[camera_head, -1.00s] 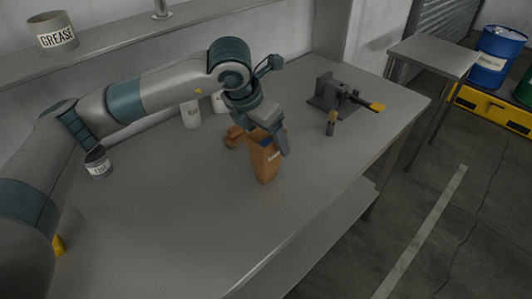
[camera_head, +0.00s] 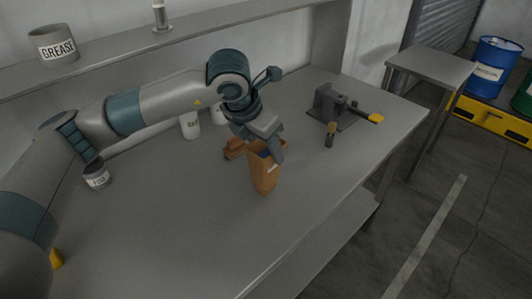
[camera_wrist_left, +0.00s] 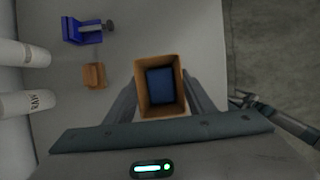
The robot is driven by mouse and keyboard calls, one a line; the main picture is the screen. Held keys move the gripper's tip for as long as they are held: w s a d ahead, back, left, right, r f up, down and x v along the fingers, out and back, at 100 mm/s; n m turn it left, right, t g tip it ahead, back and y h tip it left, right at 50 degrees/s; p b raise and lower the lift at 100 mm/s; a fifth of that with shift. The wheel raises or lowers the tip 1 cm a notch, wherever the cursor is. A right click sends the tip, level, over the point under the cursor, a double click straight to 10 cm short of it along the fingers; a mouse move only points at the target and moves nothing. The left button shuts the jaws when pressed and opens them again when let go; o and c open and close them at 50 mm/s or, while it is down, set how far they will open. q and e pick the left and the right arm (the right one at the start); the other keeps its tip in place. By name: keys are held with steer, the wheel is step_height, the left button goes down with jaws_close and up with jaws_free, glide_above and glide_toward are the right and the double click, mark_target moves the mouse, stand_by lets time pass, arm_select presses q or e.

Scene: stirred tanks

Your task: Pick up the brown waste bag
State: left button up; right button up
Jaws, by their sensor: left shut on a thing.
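The brown waste bag (camera_head: 265,179) is a tall, open-topped bag with a small pale label, upright on the grey workbench. It also shows from above in the left wrist view (camera_wrist_left: 142,98), with a dark blue patch inside its mouth. My left gripper (camera_head: 267,153) reaches down over the top of the bag and is shut on it, one finger on each side. The gripper hides part of the bag's rim in the head view.
An orange-brown block (camera_head: 234,149) lies just behind the bag. A grey vise (camera_head: 332,106) and a small upright item (camera_head: 330,135) stand right. The bench front is clear.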

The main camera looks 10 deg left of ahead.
arm_select(q)
steer(key=shift+r, duration=0.4)
step_height(320, 180, up, 3)
steer(key=shift+f+b, duration=0.1)
steer(key=shift+b, duration=0.7)
steer(key=shift+s+d+r+b, duration=0.5)
steer(key=shift+s+d+r, duration=0.4)
steer(key=shift+d, duration=0.15)
steer(key=s+d+r+b, duration=0.2)
steer(key=s+d+r, duration=0.3)
steer(key=s+d, duration=0.1)
steer(key=shift+s+d+r, duration=0.15)
steer(key=shift+r, duration=0.1)
arm_select(e)
steer(key=w+a, duration=0.1)
steer(key=w, duration=0.5)
steer(key=shift+w+r+t, duration=0.15)
steer(key=shift+r+t, duration=0.15)
steer(key=shift+r, duration=0.15)
arm_select(q)
steer(key=shift+f, duration=0.1)
